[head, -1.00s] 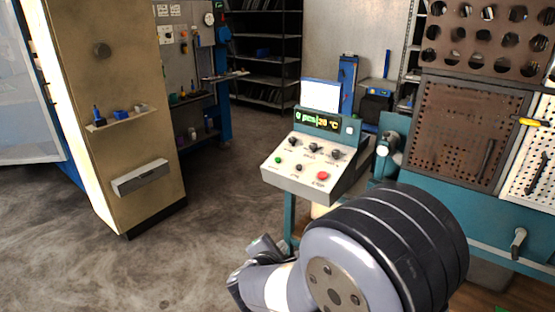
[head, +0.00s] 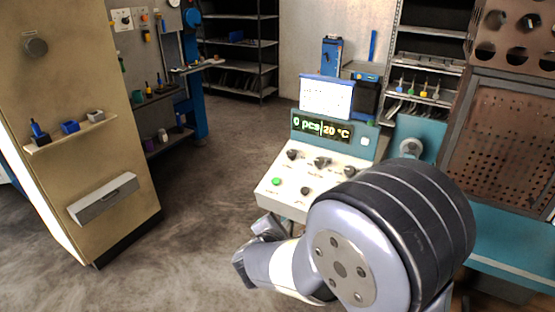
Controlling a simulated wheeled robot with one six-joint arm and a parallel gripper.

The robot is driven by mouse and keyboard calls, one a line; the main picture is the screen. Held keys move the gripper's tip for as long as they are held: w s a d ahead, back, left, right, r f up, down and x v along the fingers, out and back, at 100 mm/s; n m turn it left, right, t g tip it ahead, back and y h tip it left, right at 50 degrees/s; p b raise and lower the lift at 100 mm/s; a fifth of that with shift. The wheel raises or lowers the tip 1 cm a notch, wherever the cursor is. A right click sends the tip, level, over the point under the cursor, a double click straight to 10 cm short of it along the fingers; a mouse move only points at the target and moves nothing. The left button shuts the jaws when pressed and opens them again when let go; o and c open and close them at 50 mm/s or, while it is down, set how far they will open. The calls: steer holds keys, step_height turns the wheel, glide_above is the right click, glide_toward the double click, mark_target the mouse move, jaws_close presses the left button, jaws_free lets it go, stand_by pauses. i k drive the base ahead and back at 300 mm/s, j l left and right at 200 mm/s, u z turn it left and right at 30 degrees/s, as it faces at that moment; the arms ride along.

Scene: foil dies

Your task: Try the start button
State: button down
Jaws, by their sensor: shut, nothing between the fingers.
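The control panel (head: 280,200) is a pale sloped box with a teal upright back, in the middle of the head view. A green button (head: 276,181), which looks like the start button, is at its lower left. A small dark knob (head: 305,191) sits to its right, and three dark knobs line the row above. The display (head: 321,127) reads "0 pcs" and "20 °C". My arm covers the panel's lower right part. My arm's wrist parts show below the panel, but I cannot make out gripper fingers.
A beige cabinet (head: 70,120) with a small shelf and a grey tray stands at the left. A teal machine with a perforated brown panel (head: 505,145) is at the right. Dark shelving (head: 240,50) stands behind. The floor between cabinet and panel is clear.

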mark_target(276, 182)
steer(key=i+j+z, duration=0.25)
steer(key=i+j, duration=0.55)
steer(key=i, duration=0.1)
